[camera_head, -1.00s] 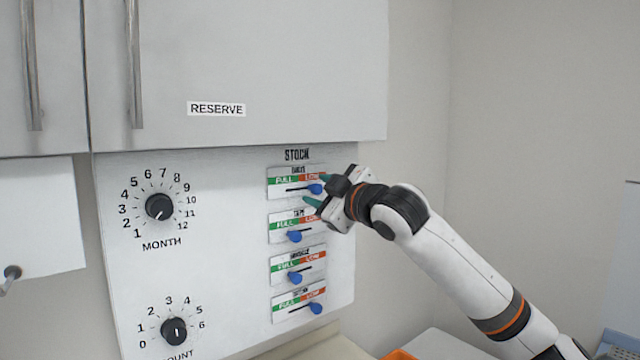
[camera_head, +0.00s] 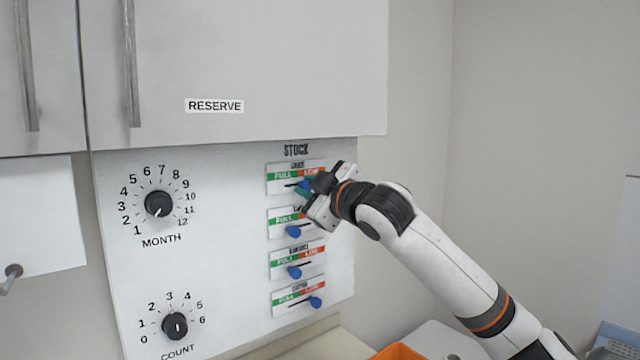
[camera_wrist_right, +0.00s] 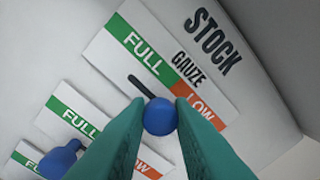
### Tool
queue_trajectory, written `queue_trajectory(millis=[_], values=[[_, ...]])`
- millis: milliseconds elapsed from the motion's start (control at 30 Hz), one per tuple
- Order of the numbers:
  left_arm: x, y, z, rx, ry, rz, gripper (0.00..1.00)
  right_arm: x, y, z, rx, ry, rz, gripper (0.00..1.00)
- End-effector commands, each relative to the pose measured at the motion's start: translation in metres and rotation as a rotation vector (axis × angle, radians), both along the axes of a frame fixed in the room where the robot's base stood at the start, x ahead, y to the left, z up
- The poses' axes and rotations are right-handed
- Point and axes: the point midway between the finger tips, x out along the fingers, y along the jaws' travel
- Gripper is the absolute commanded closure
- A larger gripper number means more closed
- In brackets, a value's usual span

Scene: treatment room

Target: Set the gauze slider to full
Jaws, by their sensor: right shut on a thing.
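The gauze slider's blue knob (camera_wrist_right: 160,116) is between the two green fingertips of my right gripper (camera_wrist_right: 159,118) in the right wrist view. The gripper is shut on the knob. The gauze plate (camera_wrist_right: 150,62) has a green FULL end and an orange-red LOW end. A dark stretch of slot shows on the FULL side of the knob. In the head view the gauze plate (camera_head: 285,178) is the top one under STOCK, and my right gripper (camera_head: 306,190) reaches it from the right, partly covering the knob and the LOW end. My left gripper is not in view.
Several similar slider plates hang below, with blue knobs such as the second one (camera_head: 293,231) close under my gripper. A MONTH dial (camera_head: 159,204) and a COUNT dial (camera_head: 174,326) sit to the left. A RESERVE cabinet (camera_head: 250,70) overhangs the panel.

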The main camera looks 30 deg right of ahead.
Motion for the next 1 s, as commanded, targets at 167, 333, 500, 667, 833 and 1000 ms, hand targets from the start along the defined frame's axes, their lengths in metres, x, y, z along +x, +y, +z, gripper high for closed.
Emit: queue_trajectory(millis=[167, 333, 500, 667, 833, 1000], values=[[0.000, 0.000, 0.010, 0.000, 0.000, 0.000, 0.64, -0.002, 0.028, 0.000, 0.001, 0.004, 0.006, 1.00], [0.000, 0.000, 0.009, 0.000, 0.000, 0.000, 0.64, -0.002, 0.031, -0.002, 0.000, 0.003, 0.004, 1.00], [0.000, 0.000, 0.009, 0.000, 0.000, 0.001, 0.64, -0.002, 0.031, -0.002, 0.001, 0.004, 0.006, 0.75], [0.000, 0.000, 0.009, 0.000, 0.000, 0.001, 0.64, -0.002, 0.031, -0.002, 0.001, 0.003, 0.004, 0.57], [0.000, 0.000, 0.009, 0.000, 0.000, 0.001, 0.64, -0.002, 0.030, -0.001, 0.001, 0.003, 0.003, 0.57], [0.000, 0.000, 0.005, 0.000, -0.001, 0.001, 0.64, -0.010, 0.029, -0.002, 0.001, 0.001, 0.002, 0.57]])
